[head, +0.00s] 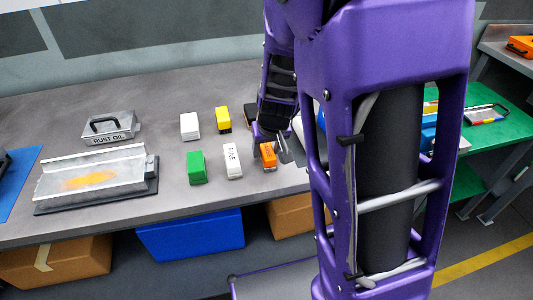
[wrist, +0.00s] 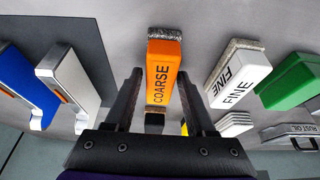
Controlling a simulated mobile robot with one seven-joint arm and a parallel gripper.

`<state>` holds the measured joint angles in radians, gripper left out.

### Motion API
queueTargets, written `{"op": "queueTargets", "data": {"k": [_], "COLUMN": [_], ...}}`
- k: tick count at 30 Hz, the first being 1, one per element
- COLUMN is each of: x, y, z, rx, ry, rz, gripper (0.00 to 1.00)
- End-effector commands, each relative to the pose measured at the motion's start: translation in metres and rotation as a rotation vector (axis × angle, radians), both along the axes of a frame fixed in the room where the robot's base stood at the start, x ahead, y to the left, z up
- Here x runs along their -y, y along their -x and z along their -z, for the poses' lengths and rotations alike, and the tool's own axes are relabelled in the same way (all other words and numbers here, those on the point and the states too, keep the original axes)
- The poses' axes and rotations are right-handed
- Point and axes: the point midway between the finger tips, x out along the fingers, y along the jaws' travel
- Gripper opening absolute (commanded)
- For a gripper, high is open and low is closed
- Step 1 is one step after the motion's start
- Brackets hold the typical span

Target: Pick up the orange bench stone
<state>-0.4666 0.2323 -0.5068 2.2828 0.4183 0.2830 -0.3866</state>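The orange bench stone (wrist: 164,72), marked COARSE with a grey gritty end, stands on the grey bench. It shows small in the head view (head: 268,156) near the bench's front edge, partly hidden by my gripper. My gripper (wrist: 160,76) is open, with one finger on each side of the orange stone in the wrist view. A gap shows between the left finger and the stone; the right finger looks close to it, and I cannot tell if it touches.
A white FINE stone (head: 232,161) stands just left of the orange one, then a green block (head: 196,167). Yellow (head: 223,119) and white (head: 190,126) blocks stand behind. A RUST OIL box (head: 110,128) and metal tray (head: 95,178) are farther left. Blue and white handled items (wrist: 67,82) lie opposite.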

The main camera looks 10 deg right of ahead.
Motion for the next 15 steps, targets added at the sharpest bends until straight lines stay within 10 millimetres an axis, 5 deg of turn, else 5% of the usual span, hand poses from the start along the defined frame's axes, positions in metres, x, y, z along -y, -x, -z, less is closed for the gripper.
{"op": "queueTargets", "data": {"k": [9, 15], "x": [0.0001, 0.0002], "y": [-0.0002, -0.0005], "z": [-0.0001, -0.0004], "rx": [0.000, 0.001], "ry": [0.000, 0.000], "rz": [0.000, 0.000], "gripper": [0.00, 0.00]}}
